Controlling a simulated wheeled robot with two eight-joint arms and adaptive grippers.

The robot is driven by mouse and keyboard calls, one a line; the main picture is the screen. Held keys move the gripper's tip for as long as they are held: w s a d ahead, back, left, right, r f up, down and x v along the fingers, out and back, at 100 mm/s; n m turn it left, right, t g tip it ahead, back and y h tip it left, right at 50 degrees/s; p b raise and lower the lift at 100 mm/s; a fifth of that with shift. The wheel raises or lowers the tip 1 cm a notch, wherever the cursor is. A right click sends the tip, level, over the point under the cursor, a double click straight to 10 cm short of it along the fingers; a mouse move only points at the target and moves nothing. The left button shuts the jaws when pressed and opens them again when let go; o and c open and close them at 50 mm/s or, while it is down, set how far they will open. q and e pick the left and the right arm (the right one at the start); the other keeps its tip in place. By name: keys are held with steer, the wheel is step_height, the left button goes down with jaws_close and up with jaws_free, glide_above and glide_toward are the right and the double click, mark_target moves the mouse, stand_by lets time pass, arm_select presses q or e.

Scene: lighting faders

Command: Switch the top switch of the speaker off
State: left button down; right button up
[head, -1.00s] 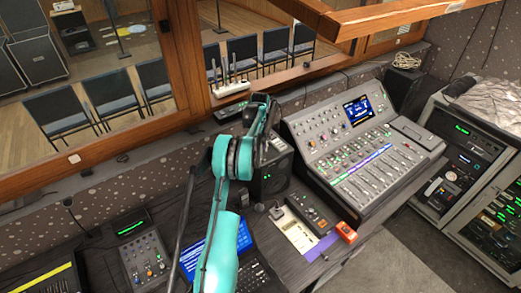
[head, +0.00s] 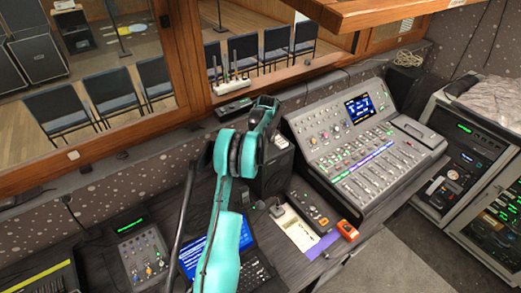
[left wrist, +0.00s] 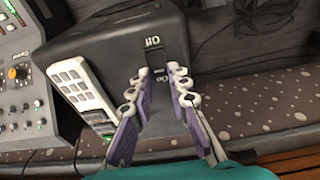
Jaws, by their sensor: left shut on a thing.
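The black speaker (head: 276,168) stands on the desk beside the mixing console, partly covered by my left arm. In the left wrist view, the speaker (left wrist: 100,50) shows close up, with a dark switch (left wrist: 154,57) next to white "Off" lettering on its surface. My left gripper (left wrist: 160,72) has its purple and white fingers on either side of the switch and is shut on it. The switch's exact position is hard to read. In the head view the left fingers are hidden behind the arm and speaker. My right gripper is not in view.
The mixing console (head: 365,150) stands right of the speaker. A small black device (head: 312,207) and an orange box (head: 347,230) lie in front of it. A laptop (head: 255,270) sits below my arm. A white router (head: 230,86) stands on the window ledge behind.

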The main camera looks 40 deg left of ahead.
arm_select(q)
steer(key=shift+d+f+y+b, duration=0.2)
steer(key=shift+y+b, duration=0.1)
steer(key=shift+y, duration=0.1)
steer(key=shift+r, duration=0.25)
steer(key=c, duration=1.4)
jaws_free()
steer(key=shift+c, duration=0.2)
steer(key=shift+r, duration=0.1)
steer(key=v, duration=1.2)
steer(key=shift+s+d, duration=0.25)
steer(key=shift+f, duration=0.2)
